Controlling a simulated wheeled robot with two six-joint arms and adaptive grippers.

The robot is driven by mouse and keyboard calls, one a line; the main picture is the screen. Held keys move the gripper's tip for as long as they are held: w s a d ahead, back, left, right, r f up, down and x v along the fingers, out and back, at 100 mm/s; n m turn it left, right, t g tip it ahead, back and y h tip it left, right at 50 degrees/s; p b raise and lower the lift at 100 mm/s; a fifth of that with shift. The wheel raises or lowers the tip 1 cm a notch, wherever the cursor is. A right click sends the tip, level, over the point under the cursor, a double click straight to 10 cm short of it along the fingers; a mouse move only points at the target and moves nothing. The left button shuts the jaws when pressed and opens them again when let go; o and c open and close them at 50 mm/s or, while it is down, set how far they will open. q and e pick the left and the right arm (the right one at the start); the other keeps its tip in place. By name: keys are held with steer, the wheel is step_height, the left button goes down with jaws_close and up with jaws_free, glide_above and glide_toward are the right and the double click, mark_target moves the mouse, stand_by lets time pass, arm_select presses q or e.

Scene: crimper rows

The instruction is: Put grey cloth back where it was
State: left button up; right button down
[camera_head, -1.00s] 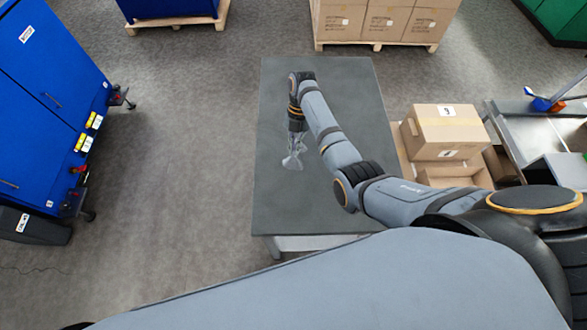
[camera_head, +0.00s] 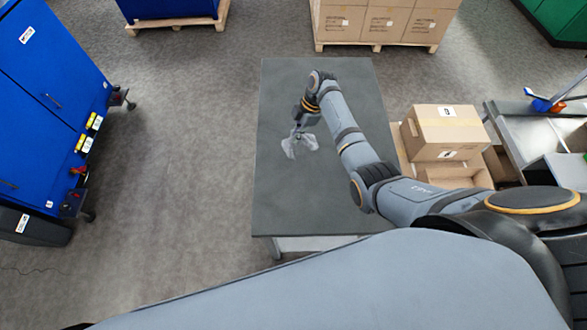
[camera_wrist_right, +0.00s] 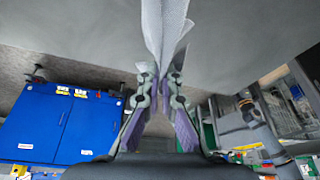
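The grey cloth (camera_head: 299,144) hangs, bunched, from my right gripper (camera_head: 298,129) above the dark grey table (camera_head: 285,200). In the right wrist view the cloth (camera_wrist_right: 165,30) rises from between the fingertips of my right gripper (camera_wrist_right: 160,85), which are shut on it. In the head view the cloth is over the far half of the table; I cannot tell whether its lower edge touches the top. My left gripper is in neither view.
The rest of the tabletop is bare. A cardboard box (camera_head: 444,132) stands just right of the table, with a metal bench (camera_head: 520,130) beyond it. A blue cabinet (camera_head: 50,75) is at the left. Boxes on a pallet (camera_head: 380,20) stand behind the table.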

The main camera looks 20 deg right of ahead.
steer(key=f+m, duration=0.1)
steer(key=f, duration=0.1)
steer(key=s+f+m+t, duration=0.1)
steer(key=f+m, duration=0.1)
steer(key=s+f+m, duration=0.1)
steer(key=f, duration=0.1)
steer(key=shift+a+f+m+t, duration=0.2)
steer(key=shift+a+m+t, duration=0.05)
steer(key=shift+m+t, duration=0.05)
steer(key=s, duration=0.2)
steer(key=s+a+f, duration=0.1)
steer(key=s, duration=0.2)
steer(key=s+a, duration=0.1)
steer(key=s, duration=0.2)
steer(key=shift+a+f, duration=0.15)
steer(key=shift+f, duration=0.2)
steer(key=c, duration=1.1)
jaws_free()
